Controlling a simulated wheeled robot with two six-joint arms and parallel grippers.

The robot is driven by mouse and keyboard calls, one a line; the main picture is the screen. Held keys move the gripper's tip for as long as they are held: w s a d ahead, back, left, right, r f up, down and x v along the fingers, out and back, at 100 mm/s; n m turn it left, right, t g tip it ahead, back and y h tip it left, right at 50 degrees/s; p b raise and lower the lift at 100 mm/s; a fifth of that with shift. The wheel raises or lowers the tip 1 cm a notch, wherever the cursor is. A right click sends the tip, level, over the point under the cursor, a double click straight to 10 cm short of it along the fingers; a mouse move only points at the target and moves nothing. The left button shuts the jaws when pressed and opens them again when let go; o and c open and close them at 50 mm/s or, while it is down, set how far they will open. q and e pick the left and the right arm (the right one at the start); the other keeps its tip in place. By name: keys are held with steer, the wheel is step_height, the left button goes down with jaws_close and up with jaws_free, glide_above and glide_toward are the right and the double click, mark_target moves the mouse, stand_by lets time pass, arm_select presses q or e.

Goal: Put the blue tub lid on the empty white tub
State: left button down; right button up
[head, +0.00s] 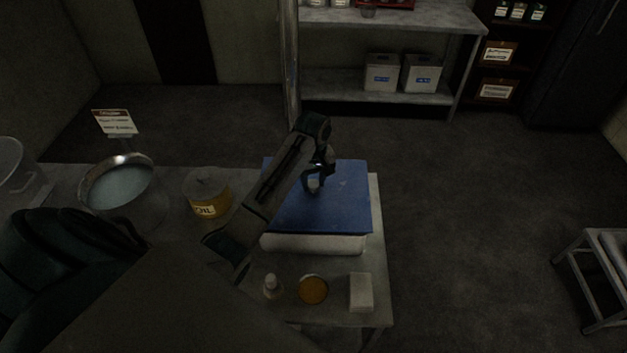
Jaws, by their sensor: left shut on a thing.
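The blue tub lid (345,198) is a flat blue square at the right end of the table. My left gripper (314,186) is over the lid's upper left part and is shut on it. The white tub (318,243) is below the lid, and only its near wall shows. The lid covers the tub's top from this view, so its inside is hidden. I cannot tell whether the lid touches the tub's rim all round. My right gripper is not in view.
The table (376,305) also holds a yellow oil pot (208,190), a metal bowl (118,185), a small bottle (272,287), an orange round dish (313,290) and a white block (361,292). A shelf (390,88) stands behind, with open floor between.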

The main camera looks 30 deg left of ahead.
arm_select(q)
steer(key=shift+f, duration=0.3)
steer(key=shift+f, duration=0.1)
stand_by(0.5)
steer(key=c, duration=0.9)
jaws_free()
steer(key=shift+o, duration=0.2)
